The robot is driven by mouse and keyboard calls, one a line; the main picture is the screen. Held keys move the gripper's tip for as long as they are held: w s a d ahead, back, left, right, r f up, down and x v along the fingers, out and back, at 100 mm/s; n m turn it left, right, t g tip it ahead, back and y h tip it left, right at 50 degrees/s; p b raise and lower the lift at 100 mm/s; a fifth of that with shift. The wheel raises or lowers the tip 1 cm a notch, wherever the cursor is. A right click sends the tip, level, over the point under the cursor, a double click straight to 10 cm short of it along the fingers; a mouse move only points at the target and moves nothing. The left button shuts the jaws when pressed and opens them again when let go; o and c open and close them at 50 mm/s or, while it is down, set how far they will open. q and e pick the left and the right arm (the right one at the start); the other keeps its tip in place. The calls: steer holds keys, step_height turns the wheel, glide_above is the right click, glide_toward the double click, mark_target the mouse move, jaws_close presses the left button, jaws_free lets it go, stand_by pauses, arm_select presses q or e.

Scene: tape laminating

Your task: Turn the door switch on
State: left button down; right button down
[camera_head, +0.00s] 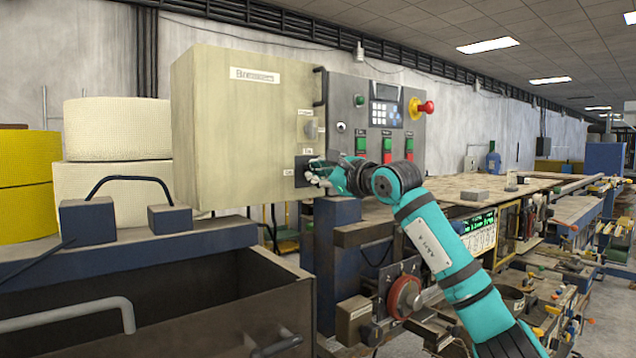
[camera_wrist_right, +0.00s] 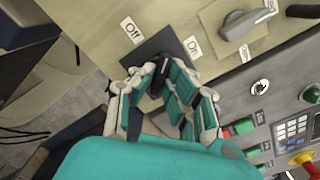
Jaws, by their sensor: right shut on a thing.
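The door switch is a dark knob (camera_wrist_right: 161,65) on a black square plate (camera_head: 301,164), low on the right part of the beige cabinet door (camera_head: 235,120). In the right wrist view, an "Off" label (camera_wrist_right: 131,30) and an "On" label (camera_wrist_right: 193,47) sit beside the plate. My right gripper (camera_head: 312,174) is at the plate. In the right wrist view its fingers (camera_wrist_right: 160,84) are shut on the knob from both sides. They hide part of it, so I cannot tell exactly which label it points to. My left gripper is not in view.
Another rotary switch (camera_wrist_right: 240,24) sits above on the door. A grey control panel (camera_head: 345,110) to the right carries green and red buttons, a keypad (camera_head: 386,113) and a red emergency knob (camera_head: 426,107). A bench drawer (camera_head: 150,310) and white rolls (camera_head: 118,130) stand at left.

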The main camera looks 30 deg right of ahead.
steer(key=shift+m+b, duration=1.2)
steer(key=shift+m, duration=2.9)
steer(key=c, duration=1.4)
jaws_free()
steer(key=shift+s, duration=0.1)
steer(key=s, duration=0.7)
steer(key=s+d, duration=0.1)
steer(key=s, duration=0.3)
steer(key=shift+s, duration=0.35)
steer(key=shift+f, duration=0.1)
